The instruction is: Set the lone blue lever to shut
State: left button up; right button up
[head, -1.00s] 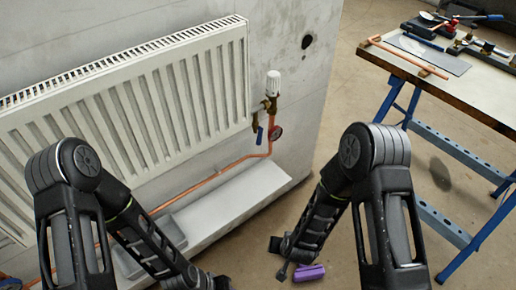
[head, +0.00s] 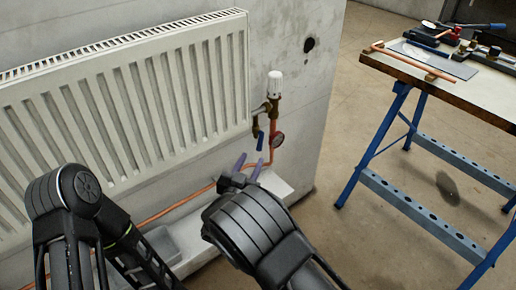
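The blue lever (head: 260,141) hangs down, nearly in line with the pipe, below the brass valve body (head: 267,112) at the radiator's right end. My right gripper (head: 248,165) is just below and slightly left of the lever in the picture. Its two purple fingers point up and stand apart, with nothing visible between them. I cannot tell whether a finger touches the lever. My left arm is at the lower left and its gripper is out of view.
A white radiator (head: 125,120) hangs on the concrete wall. A copper pipe (head: 180,203) runs low along the wall. A workbench (head: 440,85) stands at right.

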aim_at(259, 145)
jog(key=x, duration=0.7)
jog(key=shift+w, duration=0.2)
jog(key=shift+c, duration=0.6)
grip_shut()
dwell(0.6)
